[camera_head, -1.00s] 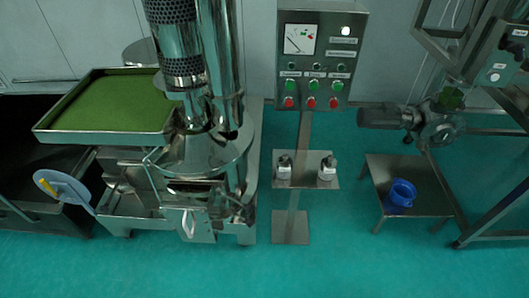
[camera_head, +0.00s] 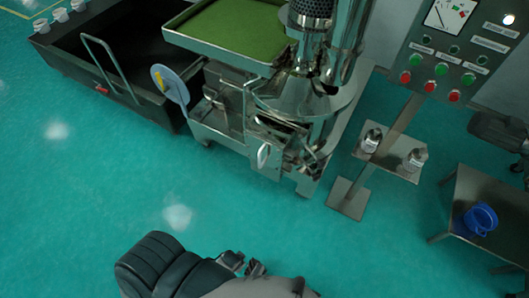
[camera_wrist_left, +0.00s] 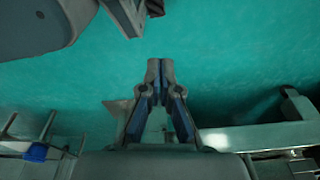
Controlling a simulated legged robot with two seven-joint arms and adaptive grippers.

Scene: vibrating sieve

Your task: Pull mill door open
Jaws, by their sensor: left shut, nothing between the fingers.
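The steel mill (camera_head: 310,100) stands upper right of centre in the head view. A small door panel (camera_head: 272,165) with a pale oval handle (camera_head: 263,155) is low on its front and looks closed. My left gripper (camera_wrist_left: 160,62) is shut and empty over the floor in the left wrist view. Fingers that look like my right gripper's (camera_wrist_left: 138,12) show at the top edge there, cut off, so their opening is unclear. In the head view, a gripper and dark arm parts show at the bottom, well apart from the mill; which gripper it is, I cannot tell.
A tray of green powder (camera_head: 166,32) tops the machine. A round plate with a yellow bar (camera_head: 170,84) is left of it. A dark cart (camera_head: 75,65), a control panel (camera_head: 470,45) and a side table with a blue cup (camera_head: 481,218) stand around. The teal floor in front is clear.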

